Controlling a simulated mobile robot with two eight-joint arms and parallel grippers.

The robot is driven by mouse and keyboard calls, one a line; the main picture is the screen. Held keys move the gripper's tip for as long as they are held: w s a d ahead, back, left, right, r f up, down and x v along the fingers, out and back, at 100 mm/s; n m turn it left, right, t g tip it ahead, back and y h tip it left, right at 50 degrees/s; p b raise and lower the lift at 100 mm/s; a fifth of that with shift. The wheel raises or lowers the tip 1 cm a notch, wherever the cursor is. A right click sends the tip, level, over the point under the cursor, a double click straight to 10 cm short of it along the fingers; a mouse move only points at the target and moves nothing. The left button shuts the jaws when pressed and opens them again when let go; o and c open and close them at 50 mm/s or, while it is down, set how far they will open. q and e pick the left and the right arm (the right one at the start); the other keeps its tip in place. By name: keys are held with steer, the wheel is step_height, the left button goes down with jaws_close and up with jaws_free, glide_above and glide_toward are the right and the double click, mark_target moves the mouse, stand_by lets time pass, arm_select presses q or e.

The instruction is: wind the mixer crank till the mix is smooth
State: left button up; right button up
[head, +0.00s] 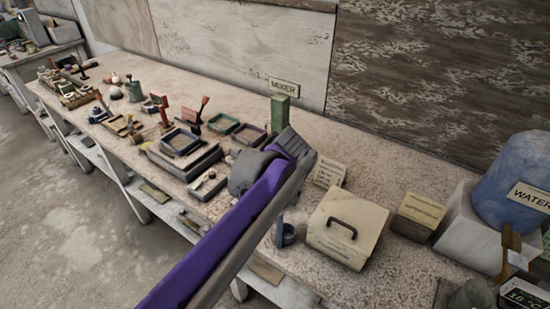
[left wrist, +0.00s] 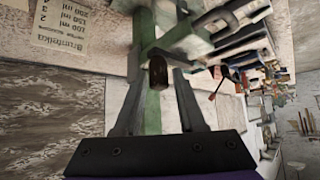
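The green mixer (head: 281,112) stands near the back of the bench below a MIXER sign (head: 283,88). My left arm hides its lower part and crank in the head view. In the left wrist view, the mixer's green frame (left wrist: 152,112) runs behind my left gripper (left wrist: 160,74). A dark brown crank knob (left wrist: 158,73) shows between the fingertips. The two fingers stand apart with a visible gap at the knob, so the gripper looks open around it; I see no clear contact. The mix itself is hidden. My right gripper is not in view.
A cream lidded box (head: 345,228) with a dark handle stands right of my arm. A blue WATER container (head: 517,180) is at far right. Trays (head: 181,142) and tools crowd the bench to the left. A printed card (head: 329,174) stands behind the box.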

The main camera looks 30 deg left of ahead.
arm_select(q)
steer(key=v, duration=1.1)
steer(key=shift+p, duration=0.35)
steer(key=shift+f, duration=0.1)
